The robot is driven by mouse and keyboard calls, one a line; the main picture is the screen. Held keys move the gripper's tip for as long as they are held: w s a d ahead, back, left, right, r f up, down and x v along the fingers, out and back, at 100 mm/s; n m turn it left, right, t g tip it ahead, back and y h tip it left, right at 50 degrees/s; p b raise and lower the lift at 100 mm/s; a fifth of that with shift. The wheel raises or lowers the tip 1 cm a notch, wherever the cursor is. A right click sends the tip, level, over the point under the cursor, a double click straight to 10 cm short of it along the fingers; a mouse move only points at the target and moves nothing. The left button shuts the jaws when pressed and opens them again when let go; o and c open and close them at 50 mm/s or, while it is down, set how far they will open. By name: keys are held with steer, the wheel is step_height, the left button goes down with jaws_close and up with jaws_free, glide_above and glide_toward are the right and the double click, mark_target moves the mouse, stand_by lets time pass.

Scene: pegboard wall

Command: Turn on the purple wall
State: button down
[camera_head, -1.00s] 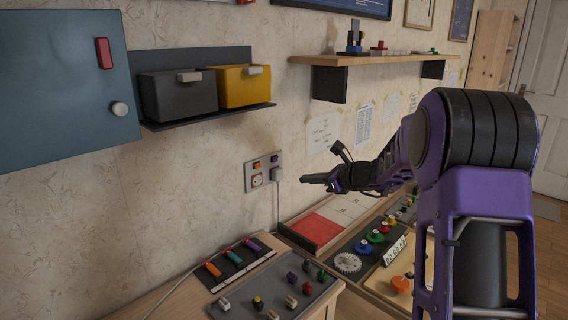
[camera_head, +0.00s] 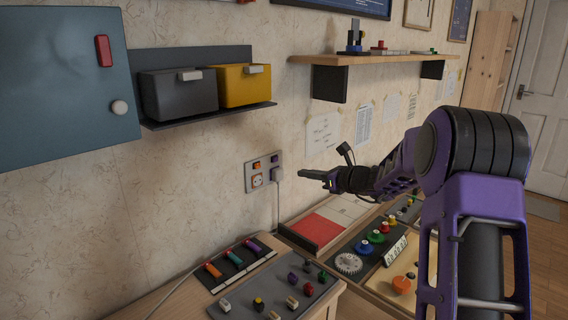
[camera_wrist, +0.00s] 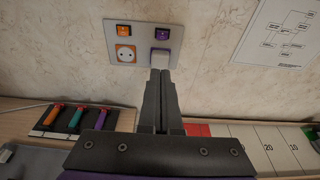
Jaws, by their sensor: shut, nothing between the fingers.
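A grey wall plate (camera_head: 249,178) carries an orange switch (camera_head: 257,165) and a purple switch (camera_head: 274,160) in its upper row. In the wrist view the purple switch (camera_wrist: 163,33) is at the upper right of the plate (camera_wrist: 143,40). An orange-framed socket (camera_wrist: 125,54) is at the lower left. My gripper (camera_head: 301,173) is shut and empty, a little right of the plate.
Below are a panel of coloured sliders (camera_head: 238,264) and a grey panel of knobs (camera_head: 270,292). A shelf (camera_head: 380,59) is above my arm. Grey and yellow bins (camera_head: 243,88) hang at upper left. Wall around the plate is clear.

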mark_target(275, 160)
steer(key=x, duration=0.6)
steer(key=shift+f, duration=0.1)
steer(key=shift+w+a+r, duration=0.95)
steer(key=shift+w, duration=0.15)
steer(key=shift+w+a+r, duration=0.15)
steer(key=shift+w+r, duration=0.05)
steer(key=shift+w, duration=0.05)
steer(key=p, duration=0.2)
steer(key=r+p, duration=0.1)
steer(key=p, duration=0.1)
steer(key=shift+w+a+r+g+h+p, duration=0.2)
steer(key=shift+g+h+p, duration=0.1)
steer(key=shift+g+p, duration=0.1)
steer(key=shift+f+b, duration=0.45)
steer(key=shift+f, duration=0.05)
steer(key=shift+d, duration=0.1)
